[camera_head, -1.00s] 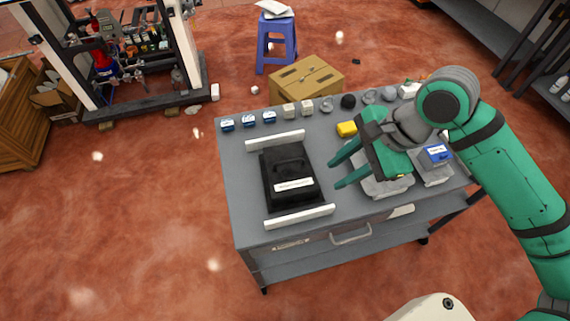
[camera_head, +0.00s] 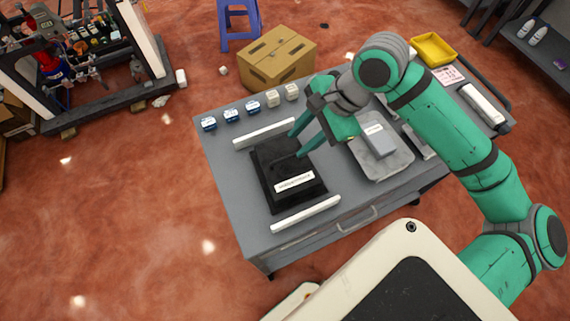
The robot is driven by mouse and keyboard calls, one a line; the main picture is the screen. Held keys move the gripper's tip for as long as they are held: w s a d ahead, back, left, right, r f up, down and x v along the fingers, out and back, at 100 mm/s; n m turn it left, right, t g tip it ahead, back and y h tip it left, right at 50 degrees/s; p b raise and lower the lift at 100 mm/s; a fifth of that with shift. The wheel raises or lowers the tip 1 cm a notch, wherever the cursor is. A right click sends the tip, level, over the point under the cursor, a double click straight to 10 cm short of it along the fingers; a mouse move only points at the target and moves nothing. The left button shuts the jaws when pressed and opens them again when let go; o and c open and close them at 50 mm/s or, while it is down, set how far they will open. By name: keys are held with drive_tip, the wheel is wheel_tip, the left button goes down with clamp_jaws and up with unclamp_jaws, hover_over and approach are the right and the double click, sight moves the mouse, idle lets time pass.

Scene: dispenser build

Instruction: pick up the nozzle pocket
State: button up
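A black block with a raised part and a white label (camera_head: 294,183) sits on the grey workbench (camera_head: 228,180). The label is too small to read, so I cannot tell whether this is the nozzle pocket. My gripper (camera_head: 295,145) is open, with its two green fingers pointing left and down over the back part of the black block. I see nothing between the fingers. I cannot tell whether the fingertips touch the block. A grey block (camera_head: 378,140) lies on a pale tray (camera_head: 384,170) to the right, partly behind my arm.
White bars lie behind (camera_head: 265,134) and in front (camera_head: 306,214) of the black block. Several small blue-white and cream pieces (camera_head: 231,116) line the back left edge. A yellow tray (camera_head: 433,49) stands at the far right. A cardboard box (camera_head: 277,60) is behind the bench.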

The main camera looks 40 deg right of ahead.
sight(288, 157)
drive_tip(key=shift+s+x, duration=0.15)
drive_tip(key=shift+x, duration=1.4)
drive_tip(key=shift+s+x, duration=0.2)
drive_tip(key=shift+x, duration=1.3)
drive_tip(key=shift+w+f, duration=0.1)
drive_tip(key=shift+w, duration=0.05)
clamp_jaws()
